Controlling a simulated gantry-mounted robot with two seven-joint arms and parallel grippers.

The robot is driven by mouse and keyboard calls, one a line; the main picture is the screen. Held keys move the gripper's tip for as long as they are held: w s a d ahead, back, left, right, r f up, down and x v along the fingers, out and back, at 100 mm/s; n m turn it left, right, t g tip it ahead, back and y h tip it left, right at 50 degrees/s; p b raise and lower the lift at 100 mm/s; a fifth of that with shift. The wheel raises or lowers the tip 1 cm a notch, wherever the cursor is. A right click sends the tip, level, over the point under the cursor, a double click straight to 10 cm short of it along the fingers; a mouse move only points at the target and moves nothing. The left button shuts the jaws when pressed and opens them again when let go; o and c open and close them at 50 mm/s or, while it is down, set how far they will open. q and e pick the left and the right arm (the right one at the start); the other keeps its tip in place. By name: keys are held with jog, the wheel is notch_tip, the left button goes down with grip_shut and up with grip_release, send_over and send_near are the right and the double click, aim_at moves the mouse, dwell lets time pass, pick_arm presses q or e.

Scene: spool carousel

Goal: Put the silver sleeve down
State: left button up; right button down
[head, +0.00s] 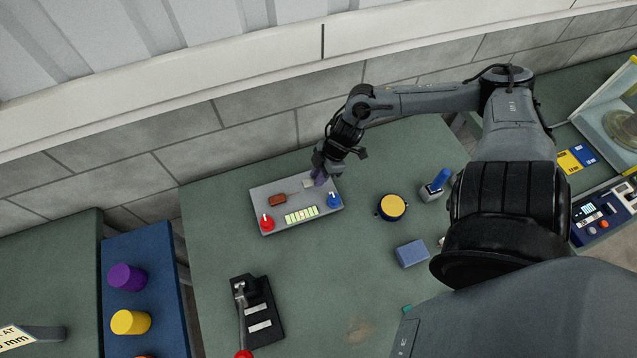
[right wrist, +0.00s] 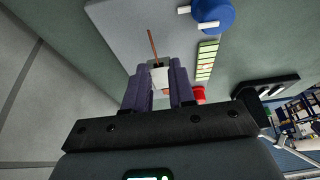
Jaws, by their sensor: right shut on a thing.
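My right gripper (head: 319,178) is at the back edge of a grey fixture plate (head: 262,196), pointing down. In the right wrist view its two purple fingers (right wrist: 158,76) are shut on a small pale silver sleeve (right wrist: 160,78). The sleeve lies between the fingertips, over or on the plate; I cannot tell if it touches. In the head view a small pale piece (head: 308,183) shows beside the fingers, probably the sleeve. A thin orange-brown rod (right wrist: 152,44) lies in line just beyond the sleeve. My left gripper is not in view.
The plate carries a brown block (head: 278,200), a red knob (head: 267,223), a blue knob (head: 333,201) and a pale green strip (head: 301,214). A yellow-topped round pot (head: 392,207), a blue block (head: 411,253) and a black lever tool (head: 262,310) stand around it. The front middle of the table is clear.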

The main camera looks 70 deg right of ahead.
aim_at(314, 189)
jog(key=shift+w+f+b, duration=0.1)
jog(key=shift+f+b, duration=0.55)
jog(key=shift+f, duration=1.35)
jog(key=shift+f, duration=0.1)
jog(key=c, duration=0.9)
grip_release()
jog(key=shift+c, duration=0.2)
